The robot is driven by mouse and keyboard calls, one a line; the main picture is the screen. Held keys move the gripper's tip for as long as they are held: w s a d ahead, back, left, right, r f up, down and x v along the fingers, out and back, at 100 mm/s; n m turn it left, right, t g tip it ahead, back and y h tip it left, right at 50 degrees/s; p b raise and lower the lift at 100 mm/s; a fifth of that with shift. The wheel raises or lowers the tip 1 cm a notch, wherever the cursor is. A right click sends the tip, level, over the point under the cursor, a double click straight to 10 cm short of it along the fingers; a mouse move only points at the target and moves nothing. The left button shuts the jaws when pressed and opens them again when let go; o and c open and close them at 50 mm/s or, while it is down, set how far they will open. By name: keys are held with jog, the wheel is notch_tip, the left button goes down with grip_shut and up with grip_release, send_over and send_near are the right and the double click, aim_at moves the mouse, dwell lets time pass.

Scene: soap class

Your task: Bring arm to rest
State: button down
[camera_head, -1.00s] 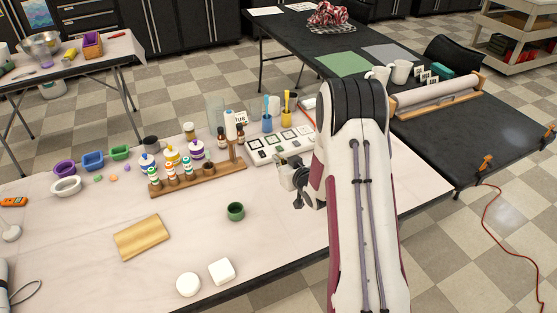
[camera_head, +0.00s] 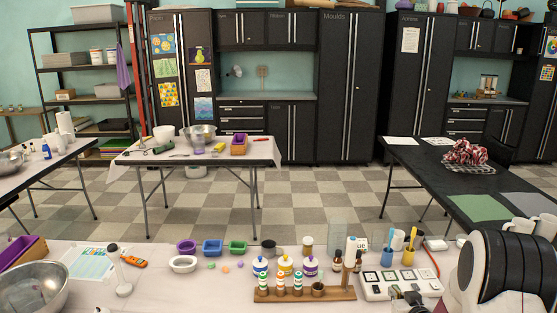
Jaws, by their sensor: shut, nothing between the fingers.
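My arm (camera_head: 505,270) shows at the lower right, its white and black upper part cut off by the picture edges. My gripper (camera_head: 409,301) shows only in small part at the bottom edge, just in front of the white panel with dark squares. It is shut and empty. Its fingertips are hardly visible.
On the near table, a wooden rack (camera_head: 305,295) with small bottles stands left of my gripper. Blue and yellow cups (camera_head: 387,257) stand behind the panel. A metal bowl (camera_head: 35,288) is at far left. A black table (camera_head: 440,180) is beyond my arm.

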jog(key=s+a+r+g+h, duration=0.15)
jog(key=s+a+r, duration=0.25)
jog(key=s+r, duration=0.4)
jog(key=s+a+r+g, duration=0.2)
jog(key=s+a+r, duration=0.1)
jog(key=s+r, duration=0.55)
jog(key=s+a+r+g+y, duration=0.1)
jog(key=s+a, duration=0.4)
jog(key=s, duration=0.8)
jog(key=s+a+r+g+y, duration=0.1)
jog(key=s+a+r+g, duration=0.2)
jog(key=s, duration=1)
jog(key=shift+s+a+r, duration=0.15)
jog(key=shift+s+a, duration=0.1)
jog(key=shift+a, duration=0.75)
jog(key=shift+d, duration=0.15)
